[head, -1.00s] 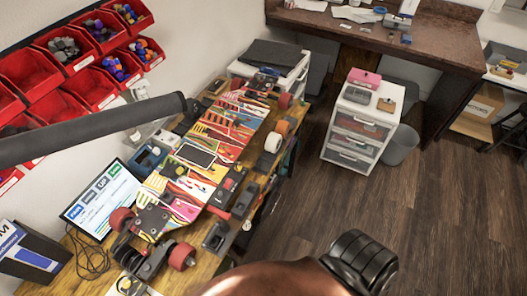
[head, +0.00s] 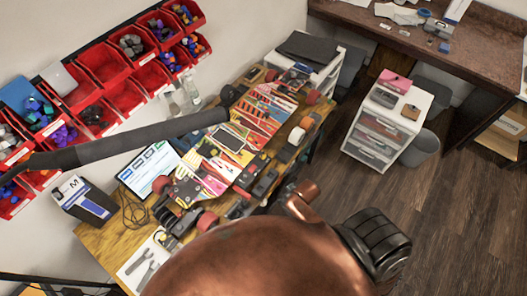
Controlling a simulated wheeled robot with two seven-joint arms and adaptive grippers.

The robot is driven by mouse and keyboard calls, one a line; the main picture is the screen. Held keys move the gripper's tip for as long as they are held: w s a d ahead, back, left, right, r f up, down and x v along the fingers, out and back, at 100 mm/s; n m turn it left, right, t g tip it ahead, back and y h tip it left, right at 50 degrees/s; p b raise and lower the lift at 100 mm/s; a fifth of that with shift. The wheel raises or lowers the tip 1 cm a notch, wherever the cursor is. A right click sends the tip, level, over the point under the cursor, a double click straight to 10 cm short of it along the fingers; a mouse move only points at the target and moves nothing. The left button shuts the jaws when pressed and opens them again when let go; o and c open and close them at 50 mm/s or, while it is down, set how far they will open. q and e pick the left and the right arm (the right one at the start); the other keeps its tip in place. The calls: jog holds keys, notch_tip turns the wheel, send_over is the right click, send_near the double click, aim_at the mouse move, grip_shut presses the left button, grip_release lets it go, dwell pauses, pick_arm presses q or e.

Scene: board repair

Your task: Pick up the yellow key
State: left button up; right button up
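I cannot pick out the yellow key for certain; small yellow patches among the parts on the workbench (head: 112,240) are too small to tell apart. A colourful skateboard deck (head: 268,112) with red wheels lies along the bench, with several small dark parts around it. No gripper fingers show clearly. A dark grey padded bar reaches in from the left and ends above the bench near the board. A large copper-coloured rounded part and a black ribbed part fill the bottom and hide the near right corner of the bench.
Red wall bins (head: 103,62) hold small coloured parts. A lit screen (head: 150,170) and a dark box (head: 82,200) stand on the bench's left end. A white drawer cabinet (head: 378,130) stands right of the bench, with a grey bin (head: 421,148) beside it. Wood floor (head: 465,220) at right is clear.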

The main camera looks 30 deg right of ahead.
jog(key=w+a+r+p, duration=0.15)
jog(key=w+r, duration=0.25)
jog(key=r, duration=0.5)
jog(key=n+y+p, duration=0.2)
jog(key=n+p, duration=0.1)
send_near(264, 154)
jog(key=f, duration=0.2)
jog(key=shift+h, duration=0.3)
jog(key=shift+w+a+p+x, duration=0.1)
jog(key=shift+a+p+x, duration=0.1)
jog(key=shift+x, duration=1.1)
jog(key=shift+w+a+p+x, duration=0.1)
jog(key=shift+p+x, duration=0.05)
jog(key=shift+x, duration=1.15)
jog(key=shift+w+a+p+x, duration=0.1)
jog(key=shift+p+x, duration=0.1)
jog(key=shift+x, duration=1.1)
jog(key=shift+r, duration=0.15)
jog(key=shift+s, duration=0.1)
jog(key=shift+c, duration=0.5)
grip_shut()
